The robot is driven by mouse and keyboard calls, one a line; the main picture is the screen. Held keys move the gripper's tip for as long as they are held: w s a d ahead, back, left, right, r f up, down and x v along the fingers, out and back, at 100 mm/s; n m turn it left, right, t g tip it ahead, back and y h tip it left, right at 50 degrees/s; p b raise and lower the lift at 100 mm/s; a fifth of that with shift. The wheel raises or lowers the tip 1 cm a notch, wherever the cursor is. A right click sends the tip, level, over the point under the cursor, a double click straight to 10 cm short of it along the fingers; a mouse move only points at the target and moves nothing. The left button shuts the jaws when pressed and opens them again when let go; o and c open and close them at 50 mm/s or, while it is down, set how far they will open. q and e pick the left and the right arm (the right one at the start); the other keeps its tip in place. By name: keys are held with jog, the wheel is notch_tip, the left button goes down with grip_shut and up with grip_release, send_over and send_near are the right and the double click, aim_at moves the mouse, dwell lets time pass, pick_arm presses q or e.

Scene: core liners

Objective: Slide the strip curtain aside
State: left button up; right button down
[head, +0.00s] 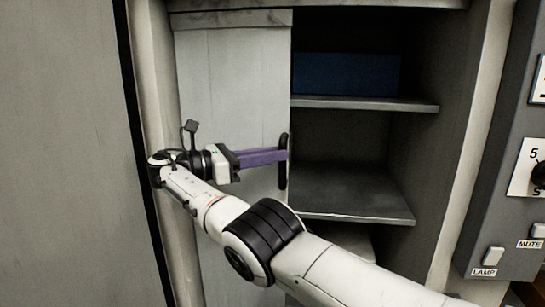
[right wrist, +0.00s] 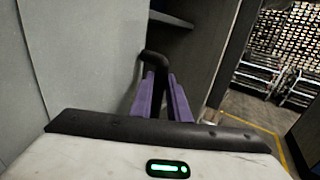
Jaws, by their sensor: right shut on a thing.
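The strip curtain shows as a pale grey panel (head: 235,85) covering the left part of a cabinet opening. In the right wrist view it is the pale surface (right wrist: 85,60) on the left. A black upright handle (head: 283,180) is at its right edge; the handle's bent top (right wrist: 155,58) shows in the right wrist view. My right gripper (head: 285,156) reaches in from the left side of the panel, its purple fingers shut on the handle. The fingers (right wrist: 162,85) sit on both sides of the handle, partly hiding it. My left gripper is in neither view.
The right part of the cabinet is open, with an upper shelf (head: 365,104) and a lower shelf (head: 350,197). A dark blue box (head: 345,74) stands on the upper shelf. A grey control panel (head: 490,210) is at the far right. A grey wall (head: 60,150) fills the left.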

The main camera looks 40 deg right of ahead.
jog(key=shift+w+a, duration=0.1)
dwell(0.3)
jog(key=c, duration=2)
grip_release()
jog(key=shift+w+a, duration=0.1)
